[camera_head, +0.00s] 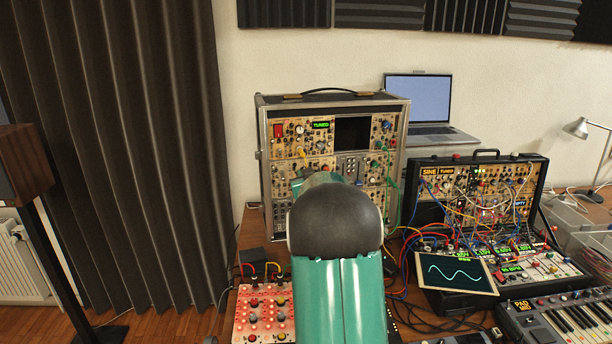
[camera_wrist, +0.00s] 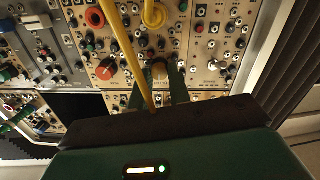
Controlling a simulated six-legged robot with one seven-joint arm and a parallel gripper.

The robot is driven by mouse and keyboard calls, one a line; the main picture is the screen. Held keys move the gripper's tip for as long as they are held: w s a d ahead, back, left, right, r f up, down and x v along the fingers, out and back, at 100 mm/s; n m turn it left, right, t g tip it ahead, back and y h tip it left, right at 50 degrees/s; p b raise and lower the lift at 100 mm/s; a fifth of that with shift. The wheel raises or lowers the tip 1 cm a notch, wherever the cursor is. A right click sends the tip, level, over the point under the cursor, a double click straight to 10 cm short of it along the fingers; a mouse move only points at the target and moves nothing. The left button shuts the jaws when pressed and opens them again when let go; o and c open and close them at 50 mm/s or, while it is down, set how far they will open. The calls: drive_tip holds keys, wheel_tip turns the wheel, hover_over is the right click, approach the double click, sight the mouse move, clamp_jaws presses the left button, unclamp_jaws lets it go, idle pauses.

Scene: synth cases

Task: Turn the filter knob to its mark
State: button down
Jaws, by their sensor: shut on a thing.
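My gripper (camera_wrist: 158,88) reaches the panel in the wrist view, its dark green fingers on either side of a small knob (camera_wrist: 160,69) with a pale, brownish face. It is shut on this knob, which I take to be the filter knob; its label and mark are too small to read. A yellow patch cable (camera_wrist: 119,38) runs past the left finger. In the head view my teal arm hides the gripper and knob, in front of the tall modular case (camera_head: 262,150). A green display (camera_head: 320,125) there reads TUNED.
In the head view, a second cabled synth case (camera_head: 480,166), a tablet with a wave (camera_head: 455,272), a keyboard (camera_head: 560,318) and a laptop (camera_head: 417,100) stand on the right.

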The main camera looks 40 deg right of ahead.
drive_tip(key=shift+f, duration=0.15)
idle(0.3)
drive_tip(key=c, duration=1.3)
unclamp_jaws()
drive_tip(key=v, duration=1.4)
drive_tip(key=shift+w, duration=0.1)
